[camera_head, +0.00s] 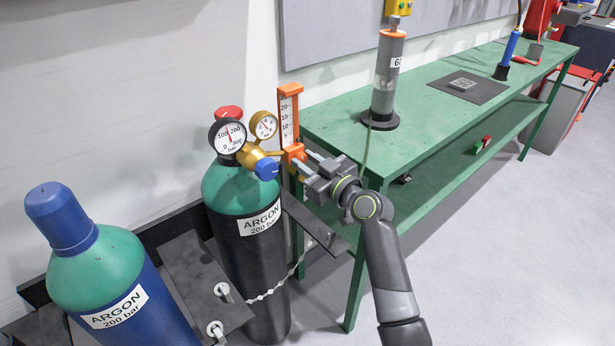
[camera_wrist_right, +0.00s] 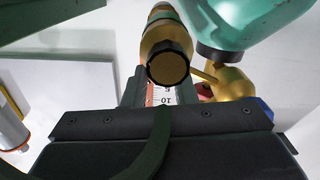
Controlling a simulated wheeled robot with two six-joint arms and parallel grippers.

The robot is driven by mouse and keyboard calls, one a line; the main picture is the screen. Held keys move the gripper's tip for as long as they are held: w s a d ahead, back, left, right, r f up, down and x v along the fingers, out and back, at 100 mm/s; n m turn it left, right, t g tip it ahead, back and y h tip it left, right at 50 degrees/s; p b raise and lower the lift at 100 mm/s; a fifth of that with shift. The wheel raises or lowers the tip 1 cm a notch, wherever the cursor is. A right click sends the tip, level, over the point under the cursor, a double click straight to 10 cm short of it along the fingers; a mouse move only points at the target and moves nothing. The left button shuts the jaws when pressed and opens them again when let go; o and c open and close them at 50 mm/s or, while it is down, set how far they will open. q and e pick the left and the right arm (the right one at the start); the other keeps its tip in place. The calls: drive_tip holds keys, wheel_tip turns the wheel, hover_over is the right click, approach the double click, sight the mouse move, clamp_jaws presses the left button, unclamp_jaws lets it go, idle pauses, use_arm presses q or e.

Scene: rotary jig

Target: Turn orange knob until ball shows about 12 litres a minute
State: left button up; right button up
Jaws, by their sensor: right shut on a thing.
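The flow meter (camera_head: 288,118) is an upright tube with a white number scale and an orange cap and base, standing on the brass regulator (camera_head: 251,157). Part of its scale (camera_wrist_right: 165,99) shows close up in the right wrist view. I cannot make out the ball in either view. My right gripper (camera_head: 309,166) reaches in from the right at the foot of the meter, shut on the orange knob (camera_head: 301,160), which is mostly hidden between its fingers. My left gripper is in neither view.
The regulator sits on a black and green argon cylinder (camera_head: 252,187), with a round pressure gauge (camera_head: 228,136) and a blue knob (camera_head: 266,169) close by. A blue argon cylinder (camera_head: 130,270) stands left. The green bench (camera_head: 430,110) is behind my right arm.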

drive_tip(key=shift+f+n+b, duration=0.1)
drive_tip(key=shift+n+b, duration=1.1)
drive_tip(key=shift+b, duration=0.2)
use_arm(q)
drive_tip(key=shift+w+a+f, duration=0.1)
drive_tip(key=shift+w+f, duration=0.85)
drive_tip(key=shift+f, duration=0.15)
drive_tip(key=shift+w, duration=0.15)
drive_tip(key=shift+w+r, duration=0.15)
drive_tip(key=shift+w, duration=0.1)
use_arm(e)
drive_tip(key=o, duration=1)
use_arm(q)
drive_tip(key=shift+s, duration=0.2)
